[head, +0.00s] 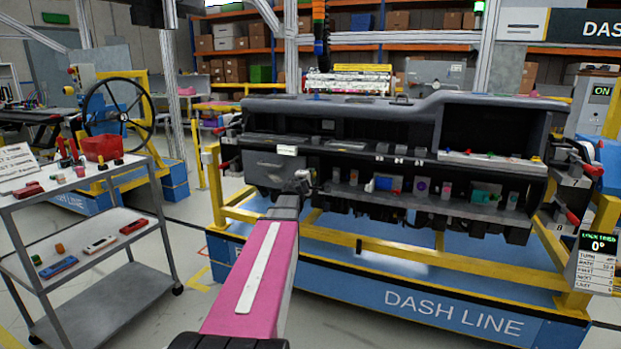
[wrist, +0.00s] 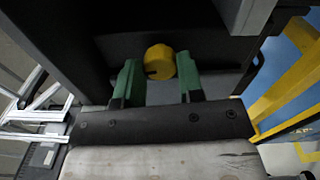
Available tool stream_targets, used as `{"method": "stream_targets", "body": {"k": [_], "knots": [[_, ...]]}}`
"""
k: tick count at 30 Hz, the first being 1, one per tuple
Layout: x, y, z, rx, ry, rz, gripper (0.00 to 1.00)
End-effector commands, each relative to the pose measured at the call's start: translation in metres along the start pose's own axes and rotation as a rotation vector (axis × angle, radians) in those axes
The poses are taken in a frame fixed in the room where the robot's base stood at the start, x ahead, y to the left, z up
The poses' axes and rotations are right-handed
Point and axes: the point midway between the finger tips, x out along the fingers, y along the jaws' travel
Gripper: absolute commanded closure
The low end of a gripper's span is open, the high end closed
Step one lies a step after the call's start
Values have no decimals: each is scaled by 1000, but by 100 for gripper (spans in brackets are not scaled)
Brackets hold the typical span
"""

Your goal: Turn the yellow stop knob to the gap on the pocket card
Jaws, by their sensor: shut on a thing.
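The yellow stop knob (wrist: 160,60) shows in the wrist view, between the green fingers of my gripper (wrist: 157,72), on a dark panel. My gripper is shut on it. A small dark mark shows at the knob's lower left edge. In the head view my gripper (head: 304,181) is at the left front of the grey dashboard module (head: 345,103), beside its drawer-like box (head: 272,169). The knob is too small or hidden to make out there. A small white label (head: 287,150) sits above that box; I cannot tell whether it is the pocket card.
The dashboard shelf holds several small parts. A yellow rail (head: 400,255) runs below it. A grey cart (head: 90,225) with tools stands at the left. A small display (head: 597,243) reading 0° hangs at the right. The floor between cart and stand is clear.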

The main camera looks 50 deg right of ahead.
Motion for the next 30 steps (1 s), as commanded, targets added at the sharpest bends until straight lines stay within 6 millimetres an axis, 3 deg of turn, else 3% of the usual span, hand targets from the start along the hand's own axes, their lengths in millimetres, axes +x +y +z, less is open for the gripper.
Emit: {"method": "stream_targets", "body": {"k": [5, 6, 8, 20, 26, 30], "knots": [[-1, -1, 1, 0, -1, -1, 89], [-1, -1, 1, 0, -1, -1, 55], [-1, -1, 1, 0, -1, -1, 40], [-5, 0, 0, -1, 0, 0, 40], [-27, 0, 1, -1, 0, -1, 40], [-53, 0, 2, -1, 0, -1, 40]]}}
